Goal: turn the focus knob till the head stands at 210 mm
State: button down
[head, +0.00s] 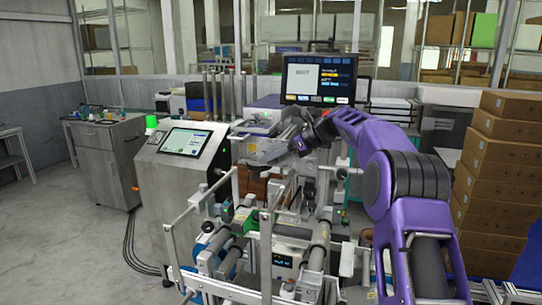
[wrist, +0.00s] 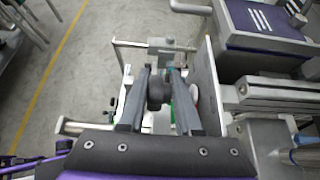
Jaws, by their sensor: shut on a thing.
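My gripper (wrist: 163,80) reaches forward in the wrist view, its two dark fingers on either side of a dark round knob (wrist: 156,91). The jaws are shut on this knob. In the head view my gripper (head: 300,144) is at the grey head unit (head: 262,152) above the machine frame; its fingertips and the knob are hard to make out there. In the wrist view a grey metal plate (wrist: 205,85) stands close to the right of the fingers. No millimetre scale or head height can be read in either view.
A monitor (head: 318,80) stands behind the head unit. A steel cabinet with a touchscreen (head: 185,141) is at the left. Rails and rollers (head: 318,245) lie in front. Stacked cartons (head: 490,190) stand at the right. The floor (head: 70,235) at the left is open.

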jog(key=shift+s+a+r+g+h, duration=0.15)
jog(key=shift+g+h, duration=0.1)
jog(key=shift+h, duration=0.35)
jog(key=shift+w+a+f+g+h, duration=0.1)
jog(key=shift+g+h, duration=0.15)
jog(key=shift+h, duration=0.35)
jog(key=shift+r, duration=0.1)
jog(key=shift+r+h, duration=0.2)
jog(key=shift+h, duration=0.1)
jog(key=c, duration=0.9)
grip_release()
jog(key=shift+s, duration=0.15)
jog(key=shift+o, duration=0.6)
jog(key=shift+s+r, duration=0.15)
jog(key=shift+f, duration=0.3)
jog(key=shift+d, duration=0.1)
jog(key=shift+d, duration=0.1)
